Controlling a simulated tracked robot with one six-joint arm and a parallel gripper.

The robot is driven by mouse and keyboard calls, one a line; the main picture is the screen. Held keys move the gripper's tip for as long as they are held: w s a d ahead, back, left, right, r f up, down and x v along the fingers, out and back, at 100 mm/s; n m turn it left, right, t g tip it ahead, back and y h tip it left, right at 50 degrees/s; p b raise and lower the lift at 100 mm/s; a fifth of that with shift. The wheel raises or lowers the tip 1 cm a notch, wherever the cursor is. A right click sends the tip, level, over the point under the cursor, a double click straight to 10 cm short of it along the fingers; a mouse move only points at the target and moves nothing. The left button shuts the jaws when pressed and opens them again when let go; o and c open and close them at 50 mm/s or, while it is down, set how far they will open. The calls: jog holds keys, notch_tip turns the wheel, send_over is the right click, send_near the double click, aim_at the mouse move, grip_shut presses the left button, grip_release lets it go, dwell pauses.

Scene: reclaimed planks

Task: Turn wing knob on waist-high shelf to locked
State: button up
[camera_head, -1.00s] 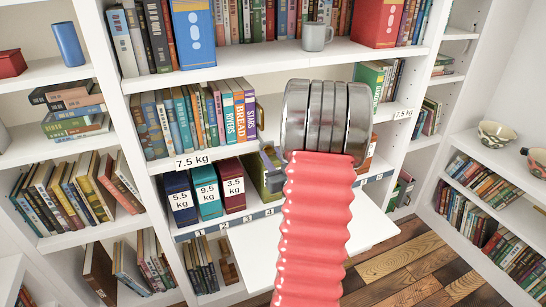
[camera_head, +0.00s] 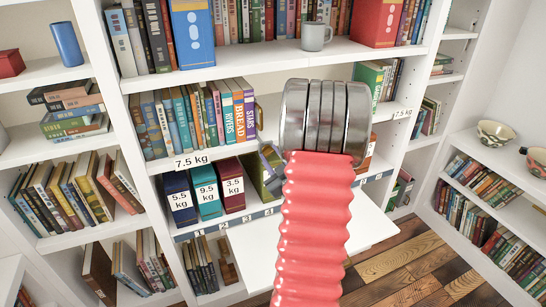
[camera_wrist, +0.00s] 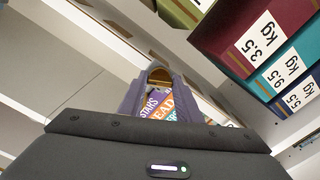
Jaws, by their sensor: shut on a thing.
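My gripper (camera_head: 270,165) is at the middle bookcase, in front of the shelf with the weight boxes, partly hidden by my arm. In the wrist view, my gripper (camera_wrist: 159,80) has its purple-grey fingers closed around a small brass-coloured part, the wing knob (camera_wrist: 159,74). Only a curved bit of it shows; its wings, any marks and its setting are hidden. In the head view the knob cannot be made out behind the fingers.
Boxes marked 5.5 kg (camera_head: 180,199), 9.5 kg (camera_head: 207,190) and 3.5 kg (camera_head: 231,184) stand left of the gripper. An olive box (camera_head: 260,186) is close behind it. Books (camera_head: 200,118) and a shelf edge (camera_head: 222,150) lie just above. A white surface (camera_head: 350,235) is below.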

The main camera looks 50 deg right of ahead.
jog(key=n, duration=1.2)
jog(key=shift+f, duration=0.2)
jog(key=shift+s, duration=0.1)
jog(key=o, duration=1)
jog(key=shift+r, duration=0.15)
jog(key=shift+o, duration=0.2)
jog(key=shift+a, duration=0.1)
